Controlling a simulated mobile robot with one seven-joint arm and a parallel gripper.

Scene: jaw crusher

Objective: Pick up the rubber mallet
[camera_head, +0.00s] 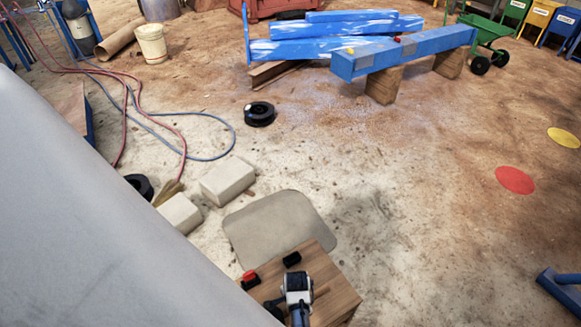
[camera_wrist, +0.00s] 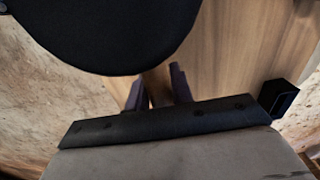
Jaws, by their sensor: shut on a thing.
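In the wrist view, my gripper (camera_wrist: 158,82) is shut on the brown wooden handle of the rubber mallet (camera_wrist: 110,35). One dark finger lies on each side of the handle. The mallet's big black rounded head fills the upper left of that view and is partly cut off by the edge. Wood grain shows behind it, but whether the mallet touches the wood is unclear. In the head view, my wrist is over the wooden block at the bottom and hides the fingertips. A dark shape just left of my wrist may be part of the mallet.
The wooden block (camera_head: 335,296) also carries a small black object (camera_head: 292,259) and a red-and-black one (camera_head: 250,279) near its edge. A grey mat (camera_head: 280,225) and pale blocks (camera_head: 228,180) lie beyond. Hoses lie at the left. Open floor is to the right.

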